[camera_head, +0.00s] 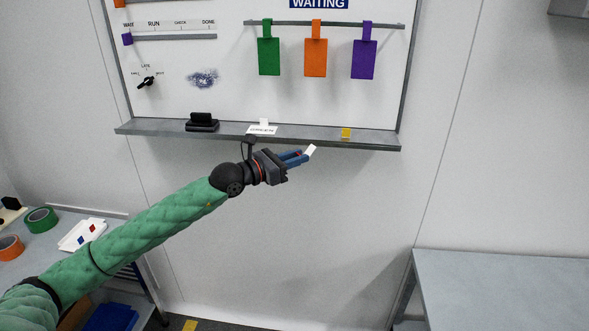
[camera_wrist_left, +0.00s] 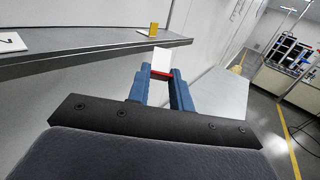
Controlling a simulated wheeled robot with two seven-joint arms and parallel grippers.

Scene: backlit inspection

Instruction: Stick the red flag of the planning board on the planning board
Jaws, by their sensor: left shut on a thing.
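The planning board (camera_head: 180,105) is the white panel on the wall, with slider rows, hanging tags and a ledge. My left gripper (camera_head: 303,155) is just below and in front of the ledge. Its blue fingers are shut on a small piece that I take for the red flag (camera_head: 310,151). In the left wrist view, the flag (camera_wrist_left: 160,60) has a white upper part and a red strip low down between the fingertips (camera_wrist_left: 161,80). The flag is apart from the board. My right gripper is in neither view.
The ledge (camera_head: 375,142) holds a black eraser (camera_head: 202,122), a white label stand (camera_head: 262,129) and a yellow block (camera_head: 346,133). Green, orange and purple tags (camera_head: 364,60) hang above. A bare grey table (camera_head: 510,285) stands right; tape rolls (camera_head: 41,221) and a white tray (camera_head: 70,243) lie left.

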